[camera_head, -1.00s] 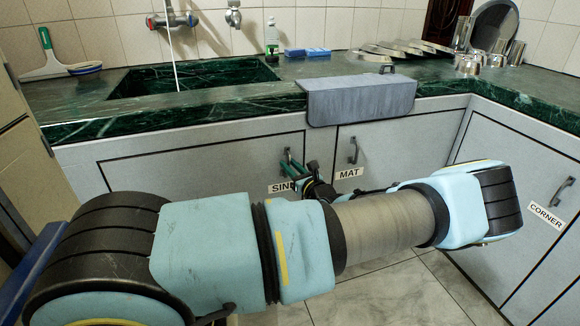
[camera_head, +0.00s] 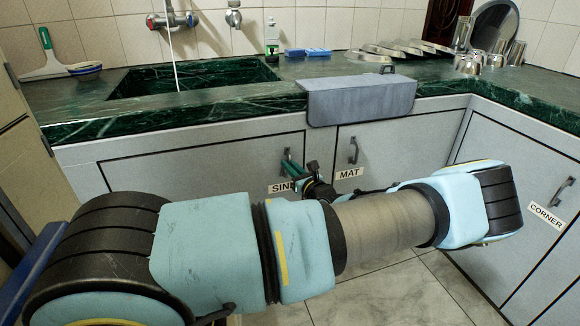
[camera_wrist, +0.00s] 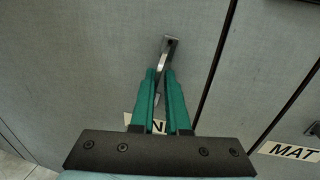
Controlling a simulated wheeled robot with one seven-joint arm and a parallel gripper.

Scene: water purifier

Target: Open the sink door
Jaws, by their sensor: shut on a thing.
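The sink door (camera_head: 200,172) is a grey cabinet panel under the counter, left of the mat door. It stands closed or nearly so; I cannot tell which. Its label is partly hidden by my gripper. My gripper (camera_head: 287,158) is at the door's upper right, in front of its handle. In the wrist view, the green fingers of my gripper (camera_wrist: 161,75) are shut on the metal door handle (camera_wrist: 170,46), whose upper end shows above the fingertips. The sink door panel (camera_wrist: 80,60) fills the left of that view.
The mat door (camera_head: 395,150) with its own handle (camera_head: 353,151) is just to the right, and the corner door (camera_head: 525,190) is further right. A grey mat (camera_head: 360,100) hangs over the green counter edge (camera_head: 200,118). Tiled floor (camera_head: 400,295) lies below.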

